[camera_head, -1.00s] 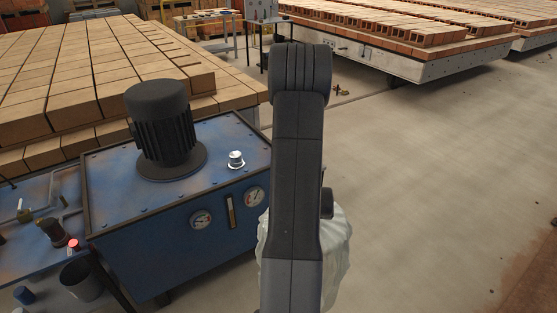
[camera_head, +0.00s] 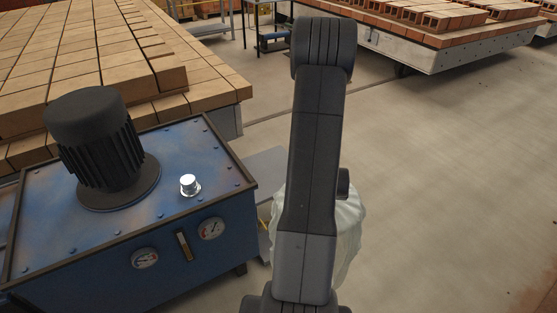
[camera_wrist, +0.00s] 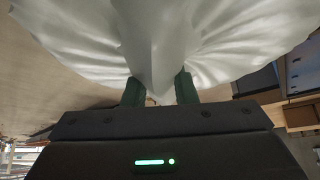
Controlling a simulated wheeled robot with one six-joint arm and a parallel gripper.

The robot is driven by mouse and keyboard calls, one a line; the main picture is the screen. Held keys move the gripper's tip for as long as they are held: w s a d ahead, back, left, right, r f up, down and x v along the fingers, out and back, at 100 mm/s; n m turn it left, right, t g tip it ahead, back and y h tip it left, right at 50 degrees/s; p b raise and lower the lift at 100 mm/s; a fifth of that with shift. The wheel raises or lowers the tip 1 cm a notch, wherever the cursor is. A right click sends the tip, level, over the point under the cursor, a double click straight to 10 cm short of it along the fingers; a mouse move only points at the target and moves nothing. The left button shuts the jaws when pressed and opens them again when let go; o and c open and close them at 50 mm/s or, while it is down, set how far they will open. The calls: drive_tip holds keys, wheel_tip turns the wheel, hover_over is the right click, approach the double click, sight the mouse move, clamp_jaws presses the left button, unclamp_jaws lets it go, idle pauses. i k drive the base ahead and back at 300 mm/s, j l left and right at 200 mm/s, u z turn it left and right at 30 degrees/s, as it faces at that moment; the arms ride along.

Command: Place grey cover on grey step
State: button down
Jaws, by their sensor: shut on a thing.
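The grey cover, a pale, wrinkled, cloth-like sheet, hangs behind my arm in the head view (camera_head: 349,225). It fills the upper part of the wrist view (camera_wrist: 90,35). My gripper (camera_wrist: 159,92) is shut on its gathered lower part, between two dark green fingers. My arm hides the gripper and part of the cover in the head view. A flat grey surface (camera_head: 266,172), perhaps the grey step, shows low behind the blue tank's right side.
A blue tank (camera_head: 120,215) with a dark motor (camera_head: 94,150), a silver cap (camera_head: 190,185) and gauges stands close on the left. Stacked tan bricks (camera_head: 170,80) lie behind it. A brick-loaded platform (camera_head: 440,50) stands at the back right. The floor (camera_head: 450,190) on the right is clear.

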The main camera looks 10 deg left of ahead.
sight(267, 172)
drive_tip(key=i+l, duration=0.25)
drive_tip(key=i, duration=0.25)
drive_tip(key=i+l, duration=0.2)
drive_tip(key=i, duration=0.35)
drive_tip(key=i+l, duration=0.25)
drive_tip(key=i, duration=0.25)
drive_tip(key=i+l, duration=0.25)
drive_tip(key=i, duration=0.3)
drive_tip(key=z, duration=0.05)
